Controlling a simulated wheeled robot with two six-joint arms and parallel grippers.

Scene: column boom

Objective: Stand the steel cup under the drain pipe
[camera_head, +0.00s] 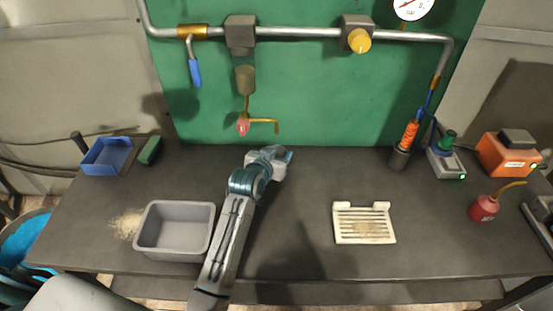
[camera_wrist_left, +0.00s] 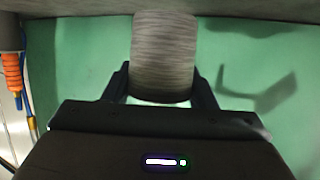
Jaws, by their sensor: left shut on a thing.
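The steel cup (camera_wrist_left: 164,50) is a brushed grey cylinder in the left wrist view, between the two dark fingers of my left gripper (camera_wrist_left: 163,88). The gripper is shut on it. In the head view my left gripper (camera_head: 279,156) is low over the back of the bench, and the cup cannot be made out behind it. The drain pipe (camera_head: 263,121) is a thin brass tube with a red handle (camera_head: 243,127), below a grey-brown bowl (camera_head: 245,79). Its bent end is above and near the gripper. Whether the cup touches the bench is unclear.
A grey bin (camera_head: 174,231) stands left of my left arm. A cream slotted tray (camera_head: 364,225) lies to the right, with clear bench between. A blue bin (camera_head: 107,156) and green block (camera_head: 149,151) are at the back left. A red oil can (camera_head: 483,208) is far right.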

